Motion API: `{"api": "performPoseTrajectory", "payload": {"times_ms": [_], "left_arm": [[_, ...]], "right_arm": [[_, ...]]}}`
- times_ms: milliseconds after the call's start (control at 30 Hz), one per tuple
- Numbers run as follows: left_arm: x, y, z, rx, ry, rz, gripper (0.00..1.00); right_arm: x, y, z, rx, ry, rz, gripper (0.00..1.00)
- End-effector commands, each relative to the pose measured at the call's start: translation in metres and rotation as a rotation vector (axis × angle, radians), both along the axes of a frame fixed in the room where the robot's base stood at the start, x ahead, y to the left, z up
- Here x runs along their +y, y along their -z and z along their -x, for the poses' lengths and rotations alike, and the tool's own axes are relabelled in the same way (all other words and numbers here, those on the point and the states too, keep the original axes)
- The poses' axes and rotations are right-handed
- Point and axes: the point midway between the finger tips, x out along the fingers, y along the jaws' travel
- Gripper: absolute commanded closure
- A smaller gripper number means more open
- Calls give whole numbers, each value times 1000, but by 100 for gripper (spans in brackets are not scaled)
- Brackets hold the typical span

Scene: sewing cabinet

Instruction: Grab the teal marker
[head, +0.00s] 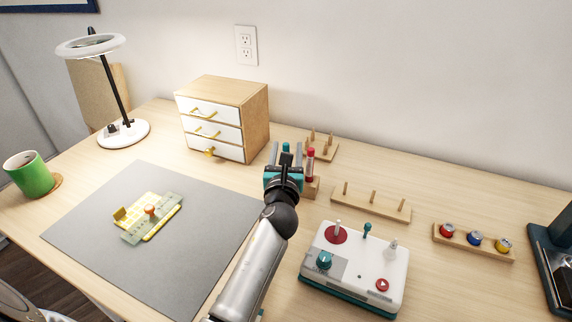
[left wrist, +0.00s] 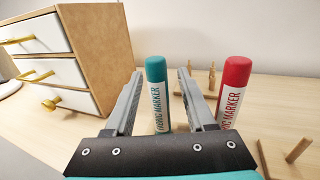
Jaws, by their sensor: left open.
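The teal marker (head: 286,147) stands upright beyond my left gripper, and its cap shows in the head view. In the left wrist view the teal marker (left wrist: 157,95), labelled as a fabric marker, appears between the two fingers of my left gripper (left wrist: 160,76). The fingers are open with a gap on each side of the marker. In the head view my left gripper (head: 286,156) hides the marker's lower part. A red marker (head: 310,162) stands upright to the right, just outside the right finger in the left wrist view (left wrist: 234,90). My right gripper is not in view.
A small drawer cabinet (head: 240,105) stands close on the left. Wooden peg racks (head: 372,204) are behind and to the right. A white control box (head: 350,262) sits at front right. A grey mat (head: 95,235) with a yellow-green gadget (head: 146,222) lies at left.

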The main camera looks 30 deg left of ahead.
Motion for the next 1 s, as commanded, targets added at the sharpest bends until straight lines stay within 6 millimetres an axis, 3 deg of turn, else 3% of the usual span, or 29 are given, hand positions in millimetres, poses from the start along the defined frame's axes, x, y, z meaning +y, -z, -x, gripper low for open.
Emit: {"api": "performPoseTrajectory", "payload": {"times_ms": [133,600,1000], "left_arm": [[0,0,0,0,0,0,47],[0,0,1,1,0,1,100],[0,0,1,1,0,1,100]], "right_arm": [[0,0,0,0,0,0,50],[-1,0,0,0,0,1,50],[0,0,0,0,0,1,50]]}}
